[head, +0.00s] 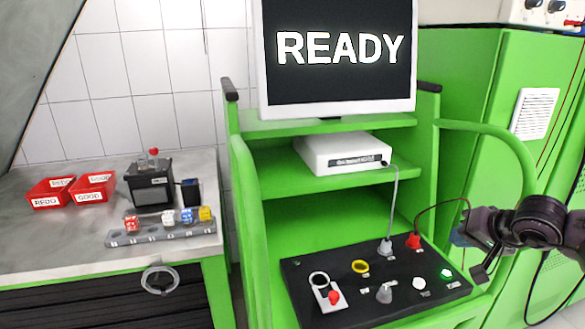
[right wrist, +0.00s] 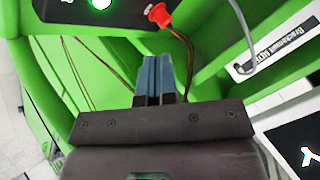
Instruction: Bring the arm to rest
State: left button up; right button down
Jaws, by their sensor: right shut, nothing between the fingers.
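My right arm comes in from the right edge of the head view. Its gripper (head: 459,236) hangs just right of the black control panel (head: 330,262), close to the panel's right edge. In the right wrist view the two blue-grey fingers (right wrist: 154,78) are pressed together with nothing between them. They point towards the green bench, and the red plug (right wrist: 158,15) with its cable is beyond them. My left gripper is not in view.
The panel carries a red plug (head: 413,241), a grey plug (head: 385,247), a lit green button (head: 446,273) and several knobs. A monitor (head: 338,85) reads READY above a white device (head: 342,153). Red bins (head: 52,193) and a rack (head: 160,232) stand on the left table.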

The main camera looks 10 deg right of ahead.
jog(key=a+m+y, duration=0.1)
jog(key=a, duration=0.1)
jog(key=s+a+f+m+y, duration=0.1)
jog(key=a+y, duration=0.1)
jog(key=a, duration=0.1)
jog(key=s+a+f+m+t+y, duration=0.1)
jog(key=a+m+y, duration=0.1)
jog(key=shift+a, duration=0.4)
jog(key=s+a+r+m+t+y, duration=0.3)
jog(key=a+m+t, duration=0.3)
jog(key=m, duration=1)
jog(key=s+d+f+m+g+h, duration=0.1)
jog(key=s+d+f+m+h, duration=0.25)
jog(key=m, duration=0.85)
jog(key=s+d+f+m+g+h, duration=0.1)
jog(key=s+f+m+g+h, duration=0.15)
jog(key=f+m+h, duration=0.6)
jog(key=s+d+f+m+g+h, duration=0.15)
jog(key=s+m+h, duration=0.25)
jog(key=m, duration=1)
jog(key=s+a+f+m+g+y, duration=0.3)
jog(key=s+a+f+m+g, duration=0.1)
jog(key=s+m, duration=0.15)
jog(key=s+a+f+m+g+y, duration=0.2)
jog(key=s+a+f+m+g, duration=0.25)
jog(key=s, duration=0.25)
jog(key=w+f+t+y, duration=0.1)
jog(key=w+f+t, duration=0.7)
jog(key=f+t, duration=0.1)
jog(key=shift+f, duration=0.3)
